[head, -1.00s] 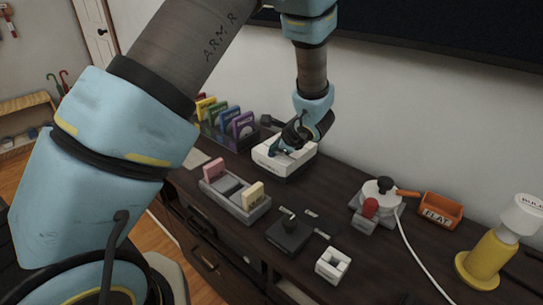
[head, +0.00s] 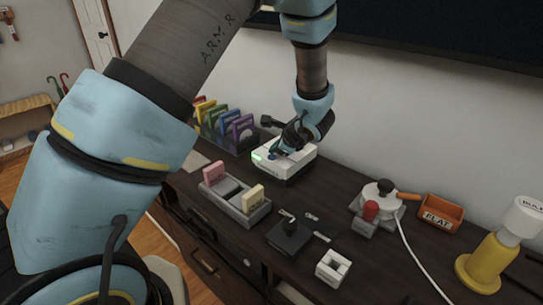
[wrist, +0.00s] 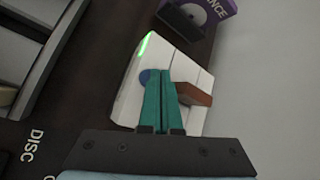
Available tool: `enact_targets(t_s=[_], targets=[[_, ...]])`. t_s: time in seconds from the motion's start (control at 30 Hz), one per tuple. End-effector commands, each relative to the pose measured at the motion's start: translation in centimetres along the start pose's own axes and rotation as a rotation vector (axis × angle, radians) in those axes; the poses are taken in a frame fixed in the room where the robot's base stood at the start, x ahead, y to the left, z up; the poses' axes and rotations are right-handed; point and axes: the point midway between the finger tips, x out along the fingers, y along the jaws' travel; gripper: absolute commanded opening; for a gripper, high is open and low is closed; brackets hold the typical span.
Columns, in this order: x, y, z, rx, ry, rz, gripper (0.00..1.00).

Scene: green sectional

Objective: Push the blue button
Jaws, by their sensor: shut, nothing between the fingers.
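A white box (head: 300,165) on the dark cabinet top has a blue button (head: 271,156) on its upper face. A small green light (head: 257,157) glows at its left edge. My gripper (head: 283,150) is over the box, its fingers pressed together and empty. In the wrist view the teal fingers (wrist: 159,71) point at the white box (wrist: 130,98), with tips right beside the blue button (wrist: 148,77) and partly covering it. The green light strip (wrist: 145,46) is lit. I cannot tell whether the tips touch the button. A brown part (wrist: 194,93) sits right of the fingers.
A rack of coloured cases (head: 224,132) stands behind left of the box. A grey tray (head: 238,208) with pink and cream pieces lies in front.

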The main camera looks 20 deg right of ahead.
Motion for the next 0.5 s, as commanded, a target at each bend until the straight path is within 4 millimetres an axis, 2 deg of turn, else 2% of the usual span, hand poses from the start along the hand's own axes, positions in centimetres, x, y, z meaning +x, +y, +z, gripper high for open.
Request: enact_targets(t_s=[0.5], targets=[[-0.88,-0.66,0.63,-0.002,0.000,-0.001,0.00]])
